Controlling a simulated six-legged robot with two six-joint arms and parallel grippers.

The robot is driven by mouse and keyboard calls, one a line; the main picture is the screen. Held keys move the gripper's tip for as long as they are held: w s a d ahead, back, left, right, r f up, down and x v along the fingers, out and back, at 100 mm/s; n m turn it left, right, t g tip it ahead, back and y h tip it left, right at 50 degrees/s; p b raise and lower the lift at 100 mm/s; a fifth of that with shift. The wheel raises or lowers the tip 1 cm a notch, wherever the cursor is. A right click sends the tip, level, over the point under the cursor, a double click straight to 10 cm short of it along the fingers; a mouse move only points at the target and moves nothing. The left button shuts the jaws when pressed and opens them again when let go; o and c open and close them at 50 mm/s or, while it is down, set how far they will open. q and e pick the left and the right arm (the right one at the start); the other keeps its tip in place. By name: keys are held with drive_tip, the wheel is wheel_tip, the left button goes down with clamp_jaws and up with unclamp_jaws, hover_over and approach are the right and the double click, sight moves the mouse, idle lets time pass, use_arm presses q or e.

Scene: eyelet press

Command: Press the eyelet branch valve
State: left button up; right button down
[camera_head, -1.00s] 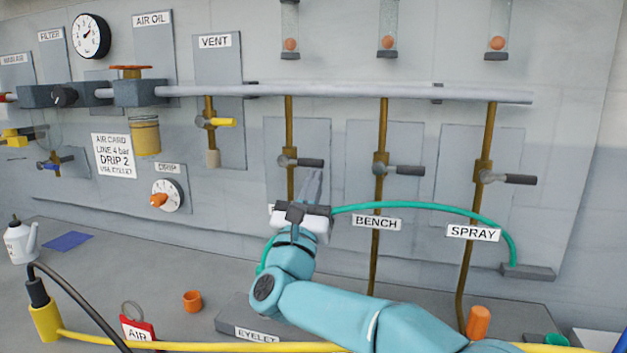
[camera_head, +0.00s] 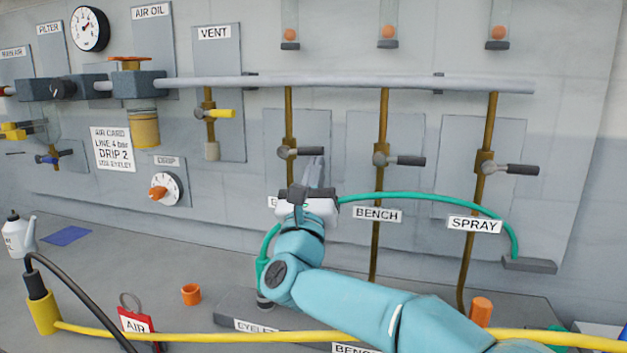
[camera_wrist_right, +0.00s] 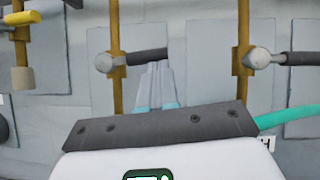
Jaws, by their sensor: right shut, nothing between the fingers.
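The eyelet branch valve has a dark lever (camera_head: 308,152) pointing right from a grey hub on the leftmost of three brass pipes. The lever also shows in the wrist view (camera_wrist_right: 147,56). My right gripper (camera_head: 314,162) is shut and empty, its fingers pointing up at the lever. In the wrist view the closed fingertips (camera_wrist_right: 158,68) overlap the lever's underside; I cannot tell whether they touch it. My gripper mostly covers the sign on this branch. A grey block labelled EYELET (camera_head: 235,312) lies on the bench, partly behind my arm. My left gripper is not in view.
Similar levers sit right on the BENCH branch (camera_head: 408,160) and SPRAY branch (camera_head: 520,169). A green hose (camera_head: 430,198) arches behind my gripper. A yellow hose (camera_head: 200,334) crosses the front. An orange cup (camera_head: 191,294) and red AIR tag (camera_head: 136,322) stand left.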

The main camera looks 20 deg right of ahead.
sight(318, 148)
drive_tip(key=n+y, duration=0.1)
drive_tip(key=r+n+y+b, duration=0.1)
drive_tip(key=n, duration=0.1)
drive_tip(key=r+n+t+y, duration=0.1)
drive_tip(key=n, duration=0.1)
drive_tip(key=shift+s+d+y, duration=0.15)
drive_tip(key=shift+d+y, duration=0.1)
drive_tip(key=shift+y, duration=0.15)
wheel_tip(318, 148, up, 2)
drive_tip(key=n+y, duration=0.3)
drive_tip(key=n, duration=0.1)
drive_tip(key=shift+r+n+p, duration=0.1)
drive_tip(key=shift+n+p, duration=0.25)
drive_tip(key=shift+n, duration=0.05)
drive_tip(key=w+a+r+n+g+y+p, duration=0.2)
drive_tip(key=n+p, duration=0.9)
drive_tip(key=p, duration=0.6)
drive_tip(key=shift+w+a+r+g+y+p, duration=0.3)
drive_tip(key=shift+a+r+g+y, duration=0.65)
drive_tip(key=shift+r+y, duration=0.65)
drive_tip(key=shift+d, duration=0.15)
